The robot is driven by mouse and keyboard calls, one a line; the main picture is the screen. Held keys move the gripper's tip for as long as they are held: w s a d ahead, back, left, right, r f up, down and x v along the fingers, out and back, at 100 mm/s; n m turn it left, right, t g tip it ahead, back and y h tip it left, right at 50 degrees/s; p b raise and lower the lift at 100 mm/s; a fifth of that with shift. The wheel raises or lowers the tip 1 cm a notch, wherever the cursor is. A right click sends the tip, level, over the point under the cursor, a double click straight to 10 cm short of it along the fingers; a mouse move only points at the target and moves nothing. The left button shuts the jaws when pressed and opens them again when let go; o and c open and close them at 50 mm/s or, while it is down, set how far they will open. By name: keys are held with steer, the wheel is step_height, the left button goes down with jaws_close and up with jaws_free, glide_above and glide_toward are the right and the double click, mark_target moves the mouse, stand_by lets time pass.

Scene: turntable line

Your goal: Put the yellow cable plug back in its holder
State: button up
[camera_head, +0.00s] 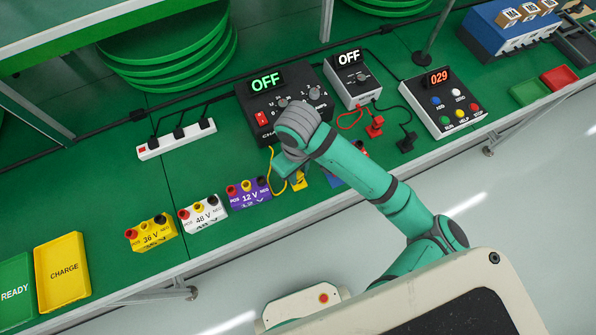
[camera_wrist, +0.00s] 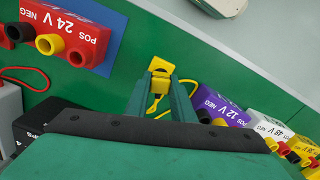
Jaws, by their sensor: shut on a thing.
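The yellow cable plug (camera_wrist: 160,85) is between the fingertips of my gripper (camera_wrist: 160,88) in the wrist view, and my gripper is shut on it. A yellow cable loops away from it to the right. A yellow block (camera_wrist: 161,64), which looks like the holder, shows just beyond the fingertips with a dark patch on its near side. I cannot tell whether the plug touches it or sits in it. In the head view my gripper is mostly hidden behind my arm, and a yellow piece (camera_head: 299,182) shows beside it on the green bench.
The purple 12 V block (camera_head: 249,192) stands left of my gripper, with white 48 V (camera_head: 203,213) and yellow 36 V (camera_head: 151,233) blocks farther left. The 24 V block (camera_wrist: 66,32) is on the other side. The black charger (camera_head: 283,100) stands behind. Red (camera_head: 375,127) and black (camera_head: 407,142) plugs stand right.

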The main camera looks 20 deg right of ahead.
steer(key=o, duration=1.1)
steer(key=shift+r, duration=3.75)
steer(key=shift+a, duration=0.1)
